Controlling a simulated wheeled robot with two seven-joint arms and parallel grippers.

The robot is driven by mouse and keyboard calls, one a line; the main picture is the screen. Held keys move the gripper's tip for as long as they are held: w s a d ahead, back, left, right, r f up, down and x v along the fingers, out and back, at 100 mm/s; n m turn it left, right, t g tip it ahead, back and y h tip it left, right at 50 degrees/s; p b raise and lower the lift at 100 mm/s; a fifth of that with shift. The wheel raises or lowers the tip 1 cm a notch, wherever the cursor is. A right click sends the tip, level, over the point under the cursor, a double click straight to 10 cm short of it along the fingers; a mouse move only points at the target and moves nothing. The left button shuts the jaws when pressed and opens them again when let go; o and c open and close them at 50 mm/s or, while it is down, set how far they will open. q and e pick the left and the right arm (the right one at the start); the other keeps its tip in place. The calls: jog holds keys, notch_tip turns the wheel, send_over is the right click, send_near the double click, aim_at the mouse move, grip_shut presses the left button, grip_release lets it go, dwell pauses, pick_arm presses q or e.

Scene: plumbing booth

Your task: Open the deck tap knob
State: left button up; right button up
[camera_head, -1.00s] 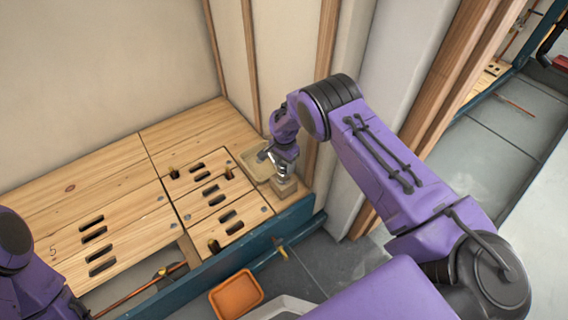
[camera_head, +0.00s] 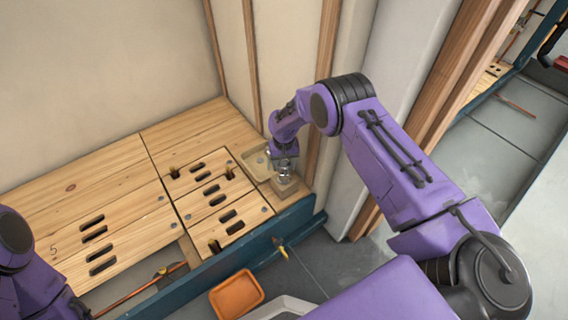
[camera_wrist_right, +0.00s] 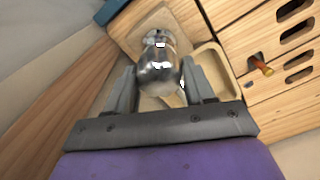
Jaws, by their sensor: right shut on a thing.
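The deck tap is a shiny chrome piece on a small wooden block at the right end of the wooden deck. Its rounded knob (camera_wrist_right: 158,75) fills the middle of the right wrist view, between the two grey fingers. My right gripper (camera_head: 284,166) reaches down onto the tap from above, and in the wrist view its fingers (camera_wrist_right: 158,88) are closed on the knob's sides. The tap is mostly hidden by the gripper in the head view. My left arm shows at the lower left edge of the head view, but its gripper is out of frame.
A shallow wooden tray (camera_head: 257,164) is recessed beside the tap. Slotted wooden panels (camera_head: 212,190) with brass stubs lie left of it. Wall and wooden post rise close behind the tap.

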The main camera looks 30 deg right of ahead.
jog(key=shift+n, duration=1)
jog(key=shift+w, duration=0.1)
jog(key=o, duration=1)
notch_tip(320, 180, up, 11)
jog(key=p, duration=0.2)
jog(key=shift+f+p, duration=0.2)
jog(key=shift+p, duration=0.2)
